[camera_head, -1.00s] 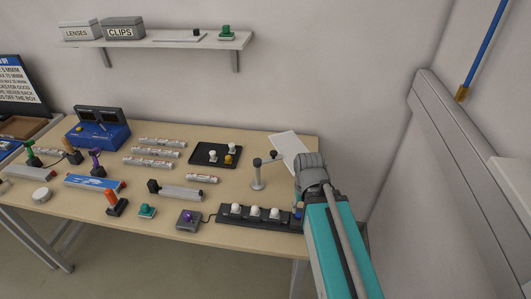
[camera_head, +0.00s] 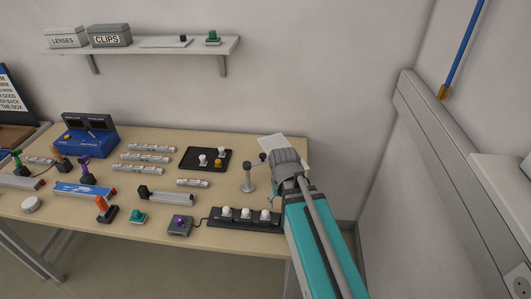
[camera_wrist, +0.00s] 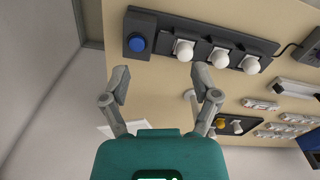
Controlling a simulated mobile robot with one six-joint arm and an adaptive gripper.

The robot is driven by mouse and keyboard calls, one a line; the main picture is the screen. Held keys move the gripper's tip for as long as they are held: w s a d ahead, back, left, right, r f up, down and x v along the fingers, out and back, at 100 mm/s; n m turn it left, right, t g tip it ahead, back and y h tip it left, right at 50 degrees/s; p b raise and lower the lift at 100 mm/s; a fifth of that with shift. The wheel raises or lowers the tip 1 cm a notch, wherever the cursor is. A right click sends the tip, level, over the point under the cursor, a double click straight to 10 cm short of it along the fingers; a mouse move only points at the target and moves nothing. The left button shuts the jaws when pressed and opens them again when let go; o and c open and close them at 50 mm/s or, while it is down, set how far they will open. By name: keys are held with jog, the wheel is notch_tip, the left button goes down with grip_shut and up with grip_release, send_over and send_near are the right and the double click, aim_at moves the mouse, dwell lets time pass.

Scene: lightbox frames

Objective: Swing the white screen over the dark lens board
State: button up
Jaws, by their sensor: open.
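The white screen (camera_head: 278,141) is a pale flat panel at the table's right back, partly hidden by my gripper (camera_head: 284,165). Its edge also shows low in the wrist view (camera_wrist: 112,131). A grey post (camera_head: 248,176) with a short arm and dark knob stands just left of my gripper; I cannot tell how it joins the screen. A dark board (camera_head: 190,165) with white and amber pieces lies farther left, apart from the screen; I take it as the lens board. In the wrist view my gripper (camera_wrist: 162,83) is open and empty above the table.
A dark strip (camera_head: 236,223) with three white bulbs lies along the front edge; its blue button (camera_wrist: 137,43) shows in the wrist view. Labelled white bars (camera_head: 147,158) and a blue console (camera_head: 88,137) are to the left. The wall is close behind.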

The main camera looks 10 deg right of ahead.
jog(key=w+a+r+p, duration=0.1)
jog(key=w+r+p, duration=0.15)
jog(key=w, duration=0.35)
notch_tip(320, 180, up, 10)
jog(key=m+p, duration=0.6)
jog(key=p, duration=0.3)
send_over(263, 155)
jog(key=shift+w+f, duration=0.15)
jog(key=shift+f, duration=0.05)
jog(key=shift+f, duration=0.2)
notch_tip(263, 155, down, 14)
jog(key=b, duration=1.4)
jog(key=shift+r, duration=0.25)
